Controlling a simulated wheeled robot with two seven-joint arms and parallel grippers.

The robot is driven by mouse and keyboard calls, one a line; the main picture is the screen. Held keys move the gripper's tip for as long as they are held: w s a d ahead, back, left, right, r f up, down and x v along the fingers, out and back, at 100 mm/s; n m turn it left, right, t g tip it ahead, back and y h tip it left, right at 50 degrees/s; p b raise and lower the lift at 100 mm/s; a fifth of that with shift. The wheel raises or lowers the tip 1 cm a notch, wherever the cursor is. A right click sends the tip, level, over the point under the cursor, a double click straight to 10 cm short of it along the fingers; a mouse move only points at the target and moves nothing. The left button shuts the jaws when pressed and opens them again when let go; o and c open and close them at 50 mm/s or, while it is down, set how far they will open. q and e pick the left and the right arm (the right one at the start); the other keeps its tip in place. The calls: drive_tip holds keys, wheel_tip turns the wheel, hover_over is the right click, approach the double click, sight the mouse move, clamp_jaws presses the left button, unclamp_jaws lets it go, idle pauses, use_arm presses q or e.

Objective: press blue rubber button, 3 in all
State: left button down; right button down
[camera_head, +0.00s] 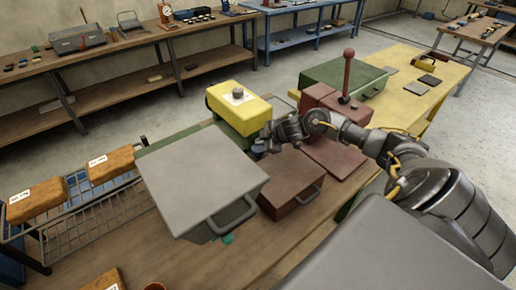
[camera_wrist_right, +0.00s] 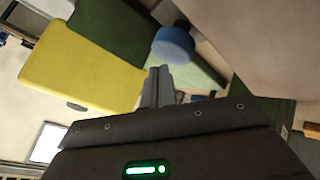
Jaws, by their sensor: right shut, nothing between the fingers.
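The blue rubber button (camera_wrist_right: 173,45) shows in the wrist view as a round blue cap just beyond my fingertips, a little to the right. Whether the fingers touch it I cannot tell. My right gripper (camera_wrist_right: 158,73) is shut and empty. In the head view my right gripper (camera_head: 262,143) is beside the yellow box's green base, behind the grey and brown boxes. I cannot make out the button clearly there. My left gripper is not in view.
The yellow box (camera_head: 241,107) with a grey knob stands left of my gripper. A grey box (camera_head: 200,172) and a brown box (camera_head: 288,185), both with handles, are in front. A dark red lever device (camera_head: 326,98) stands at right. A wire rack is at left.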

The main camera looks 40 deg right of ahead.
sight(261, 149)
drive_tip(key=shift+f, duration=0.35)
drive_tip(key=shift+f+b, duration=0.65)
drive_tip(key=shift+f, duration=0.35)
idle(1.1)
drive_tip(key=shift+r, duration=0.1)
drive_tip(key=shift+r+p, duration=1.3)
drive_tip(key=shift+p, duration=0.1)
wheel_tip(261, 149, up, 5)
drive_tip(key=p, duration=0.5)
drive_tip(key=shift+r, duration=0.1)
